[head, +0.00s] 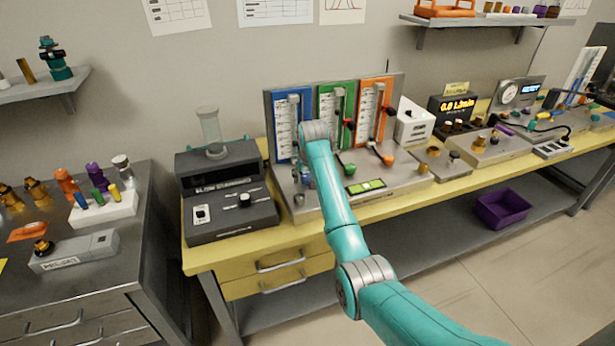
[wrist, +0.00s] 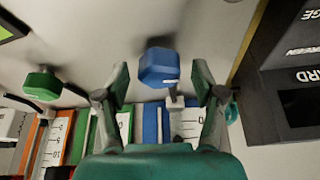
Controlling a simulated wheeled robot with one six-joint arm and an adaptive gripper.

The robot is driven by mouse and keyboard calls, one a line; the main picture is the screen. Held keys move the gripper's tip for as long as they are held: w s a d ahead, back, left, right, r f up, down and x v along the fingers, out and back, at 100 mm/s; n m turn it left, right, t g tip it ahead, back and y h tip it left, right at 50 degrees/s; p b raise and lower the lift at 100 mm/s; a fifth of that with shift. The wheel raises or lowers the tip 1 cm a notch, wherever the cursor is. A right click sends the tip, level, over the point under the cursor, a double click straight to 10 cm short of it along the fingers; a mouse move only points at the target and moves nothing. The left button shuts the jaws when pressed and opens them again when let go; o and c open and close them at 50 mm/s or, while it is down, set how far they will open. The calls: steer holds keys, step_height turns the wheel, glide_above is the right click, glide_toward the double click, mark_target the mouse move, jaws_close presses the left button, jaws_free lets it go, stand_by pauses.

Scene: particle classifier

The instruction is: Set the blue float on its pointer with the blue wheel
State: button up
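The blue wheel (wrist: 158,66) is a faceted blue knob on the grey console, and in the wrist view it sits between and slightly beyond my fingertips. My gripper (wrist: 161,72) is open, one finger on each side of the wheel, with visible gaps in the picture; contact cannot be seen. The blue panel (head: 283,108) with a white scale stands at the left end of the panel row in the head view. It also shows in the wrist view (wrist: 150,122). My arm covers part of that panel and of the wheel area in the head view. I cannot make out the blue float or its pointer.
A green panel (head: 325,100) and an orange panel (head: 365,100) stand right of the blue one. The green wheel (wrist: 42,85) is beside the blue wheel. A dark blower box (head: 225,170) stands close on the left, and a white switch box (head: 414,125) on the right.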

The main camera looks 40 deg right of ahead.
steer(key=c, duration=1.1)
steer(key=shift+n, duration=0.4)
steer(key=n+y, duration=0.1)
steer(key=n, duration=0.2)
steer(key=shift+d+n+y, duration=0.15)
steer(key=shift+n+y, duration=0.25)
steer(key=n+y, duration=0.1)
steer(key=n, duration=0.1)
steer(key=n+y, duration=0.1)
steer(key=n, duration=0.2)
steer(key=shift+d+n, duration=0.1)
steer(key=shift+n, duration=0.2)
steer(key=n+y, duration=0.1)
steer(key=n, duration=0.1)
steer(key=n+g, duration=0.1)
steer(key=n, duration=0.2)
steer(key=shift+y, duration=0.4)
steer(key=shift+w+n+g+y, duration=0.1)
steer(key=shift+n+g+y, duration=0.45)
steer(key=shift+n, duration=1.55)
steer(key=shift+d+n+g+h, duration=0.1)
steer(key=shift+n+g+h, duration=0.15)
steer(key=shift+n+g, duration=0.1)
